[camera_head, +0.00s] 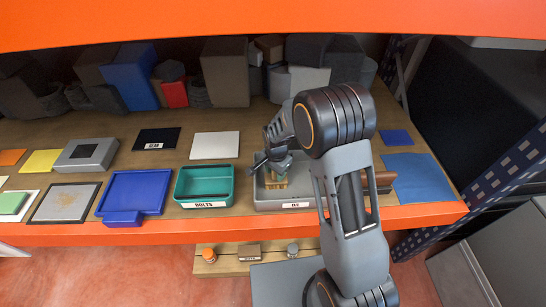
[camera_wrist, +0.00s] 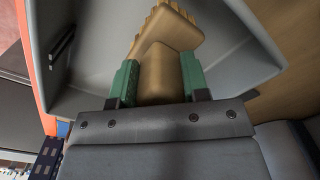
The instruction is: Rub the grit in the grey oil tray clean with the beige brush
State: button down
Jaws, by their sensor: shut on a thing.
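The beige brush (camera_wrist: 165,72) is held between the green pads of my gripper (camera_wrist: 158,80) in the wrist view, its toothed bristle end pointing away from the gripper. In the head view my gripper (camera_head: 274,168) points down inside the grey oil tray (camera_head: 297,205), with the brush (camera_head: 276,183) below it, low in the tray. I cannot tell whether the bristles touch the tray floor. The tray's pale inside (camera_wrist: 90,50) fills much of the wrist view. My arm hides the tray's right part. I cannot make out any grit.
A teal bolts tray (camera_head: 204,203) stands close to the left, then a blue tray (camera_head: 133,193). A blue cloth (camera_head: 418,177) lies to the right. Dark boxes and a blue block (camera_head: 131,78) crowd the back. An orange beam (camera_head: 270,22) spans above the shelf.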

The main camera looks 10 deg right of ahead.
jog(key=shift+r+p, duration=2.6)
jog(key=shift+r, duration=1.5)
